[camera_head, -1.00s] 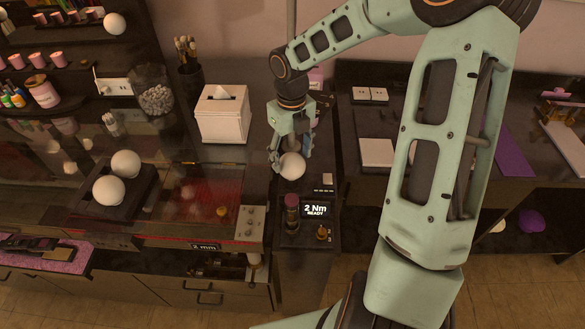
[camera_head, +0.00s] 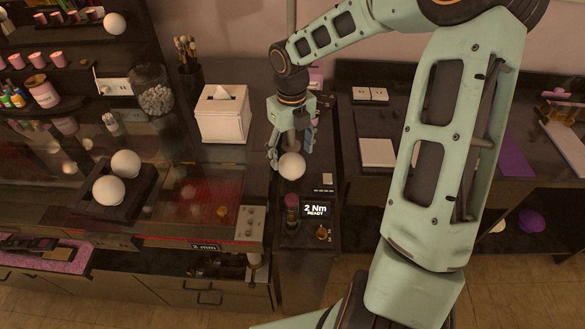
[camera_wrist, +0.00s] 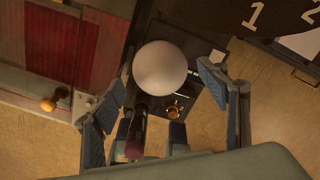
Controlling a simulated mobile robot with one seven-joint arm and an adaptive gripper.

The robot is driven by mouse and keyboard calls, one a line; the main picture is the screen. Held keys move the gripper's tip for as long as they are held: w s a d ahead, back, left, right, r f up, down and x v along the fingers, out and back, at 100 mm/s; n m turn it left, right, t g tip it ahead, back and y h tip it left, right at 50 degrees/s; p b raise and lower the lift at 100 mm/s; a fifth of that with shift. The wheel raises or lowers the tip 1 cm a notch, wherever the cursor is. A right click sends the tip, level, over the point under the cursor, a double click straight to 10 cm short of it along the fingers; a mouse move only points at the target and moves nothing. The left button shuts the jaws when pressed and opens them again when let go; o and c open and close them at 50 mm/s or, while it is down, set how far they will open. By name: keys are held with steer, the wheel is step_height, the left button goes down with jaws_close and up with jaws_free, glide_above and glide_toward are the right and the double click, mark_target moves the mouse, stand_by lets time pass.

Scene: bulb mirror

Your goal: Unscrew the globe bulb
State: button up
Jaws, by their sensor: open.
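A white globe bulb (camera_head: 291,166) shows just below my gripper (camera_head: 290,149), over the narrow dark counter with the torque display. In the wrist view the same globe bulb (camera_wrist: 160,68) lies between and beyond the fingertips of my gripper (camera_wrist: 162,84). The fingers are spread on both sides of it, with a visible gap at the right finger. The base of this bulb is hidden, so I cannot tell what it rests on. Two more white globes (camera_head: 109,190) (camera_head: 125,163) sit in a dark tray (camera_head: 119,212) at left. Another globe (camera_head: 114,23) is on the dark frame at upper left.
A display reading "2 Nm READY" (camera_head: 316,210) and a dark cylinder with a pinkish top (camera_head: 291,208) stand in front of the bulb. A white tissue box (camera_head: 222,116) is at left, with a glass jar (camera_head: 153,95) beyond. The right counter holds a white square (camera_head: 377,152).

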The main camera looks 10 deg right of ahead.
steer(key=m, duration=1.3)
steer(key=shift+m, duration=0.3)
steer(key=m+b, duration=0.2)
steer(key=m, duration=0.4)
steer(key=shift+m, duration=0.3)
steer(key=m+b, duration=0.1)
steer(key=m, duration=0.4)
steer(key=shift+m, duration=1.2)
steer(key=shift+b, duration=0.3)
